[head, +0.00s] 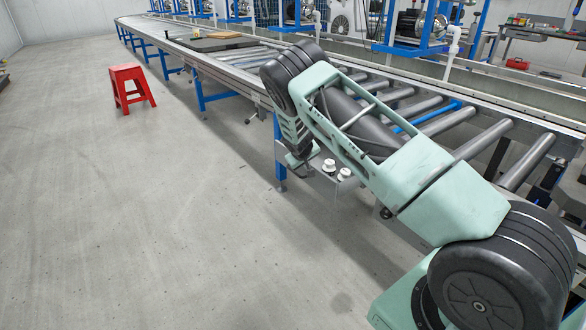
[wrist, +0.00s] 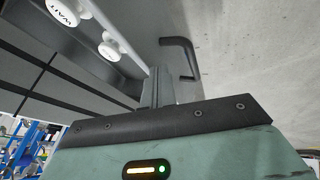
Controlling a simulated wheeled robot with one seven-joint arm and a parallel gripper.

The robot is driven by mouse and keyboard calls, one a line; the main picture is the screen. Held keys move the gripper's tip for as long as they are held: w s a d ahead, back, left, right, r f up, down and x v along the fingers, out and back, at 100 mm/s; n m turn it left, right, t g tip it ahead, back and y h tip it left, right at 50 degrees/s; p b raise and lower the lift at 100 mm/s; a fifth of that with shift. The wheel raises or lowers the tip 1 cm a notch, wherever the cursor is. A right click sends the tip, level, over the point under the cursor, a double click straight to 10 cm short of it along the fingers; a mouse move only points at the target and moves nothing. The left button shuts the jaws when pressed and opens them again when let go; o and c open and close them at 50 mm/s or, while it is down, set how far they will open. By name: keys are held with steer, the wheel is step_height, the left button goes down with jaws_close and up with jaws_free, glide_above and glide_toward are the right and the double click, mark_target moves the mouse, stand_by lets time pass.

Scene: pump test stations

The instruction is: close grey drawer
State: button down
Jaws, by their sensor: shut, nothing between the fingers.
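The grey drawer (head: 328,182) stands pulled out from under the conveyor's side in the head view, with two white round items (head: 344,174) in it. In the wrist view the drawer's pale front edge (wrist: 133,62) runs slantwise, with the white items (wrist: 109,46) behind it. A dark bent handle (wrist: 180,45) sticks out in front of that edge. My gripper (head: 298,164) is shut and empty, pointing down beside the drawer. In the wrist view its fingers (wrist: 158,88) appear close to the drawer's front edge; I cannot tell whether they touch it.
The roller conveyor (head: 440,122) runs along the right, above the drawer and on blue legs. A red stool (head: 130,86) stands on the floor at the far left.

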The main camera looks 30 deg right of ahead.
steer(key=d, duration=1)
steer(key=shift+w+d, duration=0.1)
steer(key=shift+w, duration=0.1)
